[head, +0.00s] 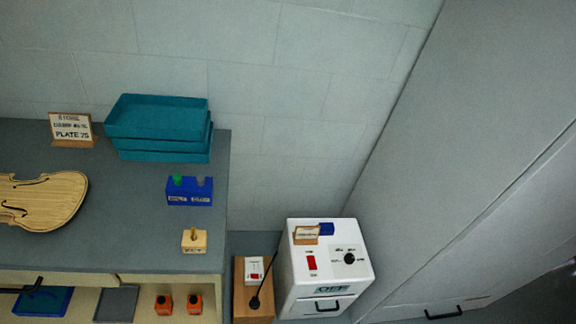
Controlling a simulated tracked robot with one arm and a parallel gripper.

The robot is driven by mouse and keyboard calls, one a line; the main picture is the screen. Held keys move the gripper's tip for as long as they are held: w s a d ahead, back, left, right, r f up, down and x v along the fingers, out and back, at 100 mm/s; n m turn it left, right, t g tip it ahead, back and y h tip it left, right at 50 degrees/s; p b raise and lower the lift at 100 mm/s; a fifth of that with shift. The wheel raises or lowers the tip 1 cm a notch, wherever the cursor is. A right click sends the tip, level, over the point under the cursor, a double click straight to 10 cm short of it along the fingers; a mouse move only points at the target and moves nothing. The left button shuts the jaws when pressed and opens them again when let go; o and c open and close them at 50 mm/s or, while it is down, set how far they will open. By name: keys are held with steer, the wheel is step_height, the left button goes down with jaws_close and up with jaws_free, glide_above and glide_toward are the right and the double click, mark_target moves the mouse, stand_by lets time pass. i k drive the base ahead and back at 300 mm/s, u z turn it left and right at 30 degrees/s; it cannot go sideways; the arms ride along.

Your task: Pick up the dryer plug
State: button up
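The white dryer (327,275) stands to the right of the bench, with a red switch, a black dial and a label reading OFF on its front. A small black plug (255,302), which looks like the dryer plug, lies on a wooden block (240,309) left of the dryer. A thin dark cord runs from it up toward the dryer's left side. A white socket box (254,270) with a red mark sits behind the plug on the same block; the plug appears apart from it. My gripper is not in view.
The grey bench (120,230) carries a violin plate (40,200), stacked teal trays (160,119), a blue holder (190,191) and a small wooden block (194,241). Orange bottles (164,304) stand on the shelf below. A grey cabinet (480,180) bounds the right side.

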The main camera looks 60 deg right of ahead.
mark_target(254, 304)
steer(key=z, duration=0.4)
steer(key=k, duration=0.9)
steer(key=z, duration=0.5)
